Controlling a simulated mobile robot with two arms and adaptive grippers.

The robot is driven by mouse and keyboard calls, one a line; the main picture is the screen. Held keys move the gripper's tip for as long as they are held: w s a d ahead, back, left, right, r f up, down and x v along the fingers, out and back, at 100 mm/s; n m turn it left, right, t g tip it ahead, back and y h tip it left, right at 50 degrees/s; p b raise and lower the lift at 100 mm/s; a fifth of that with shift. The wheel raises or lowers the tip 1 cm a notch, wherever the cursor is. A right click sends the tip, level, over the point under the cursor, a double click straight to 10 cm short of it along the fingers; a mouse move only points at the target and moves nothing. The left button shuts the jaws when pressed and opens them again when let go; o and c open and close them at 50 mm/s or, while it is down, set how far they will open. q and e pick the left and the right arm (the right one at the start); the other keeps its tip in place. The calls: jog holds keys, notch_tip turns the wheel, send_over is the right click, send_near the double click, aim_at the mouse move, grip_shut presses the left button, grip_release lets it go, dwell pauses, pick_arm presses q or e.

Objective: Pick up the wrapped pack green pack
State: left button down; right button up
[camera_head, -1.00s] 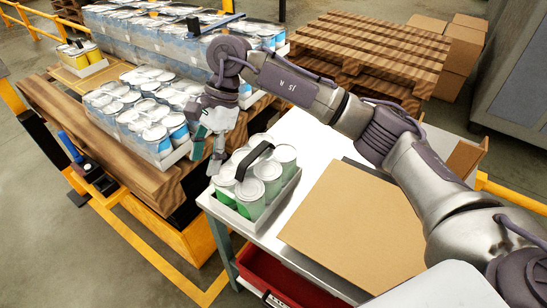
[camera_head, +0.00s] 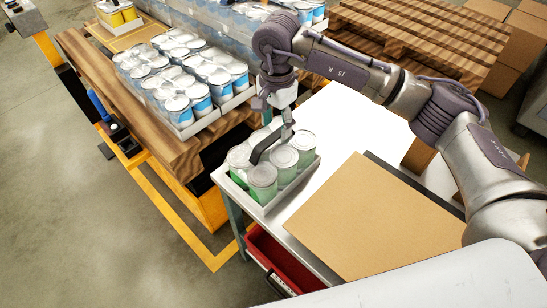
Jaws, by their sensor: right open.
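The wrapped pack of green cans (camera_head: 263,178) sits in a light tray on the white-topped work table (camera_head: 335,118). A black carry handle (camera_head: 267,146) arches over its silver lids. My right gripper (camera_head: 275,120) is open and hangs just above the pack, over the far end of the handle. It points downward. I cannot tell whether a finger touches the handle. My left gripper is not in view.
A flat cardboard sheet (camera_head: 365,215) lies on the table beside the pack. Packs of blue cans (camera_head: 192,88) stand on wooden pallets to the left and behind. A red drawer (camera_head: 280,262) is below the table. Stacked pallets (camera_head: 415,38) stand at the back.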

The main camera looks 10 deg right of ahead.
aim_at(273, 136)
jog(key=shift+a+f+p, duration=0.1)
jog(key=shift+f+p, duration=0.2)
jog(key=shift+f, duration=0.05)
jog(key=f, duration=0.1)
jog(key=f+p, duration=0.1)
jog(key=f, duration=0.1)
jog(key=shift+a+f, duration=0.3)
jog(key=shift+a, duration=0.05)
jog(key=shift+w+d+f, duration=0.1)
jog(key=shift+f, duration=0.35)
grip_shut()
jog(key=shift+w+r+p, duration=0.1)
jog(key=shift+p, duration=0.2)
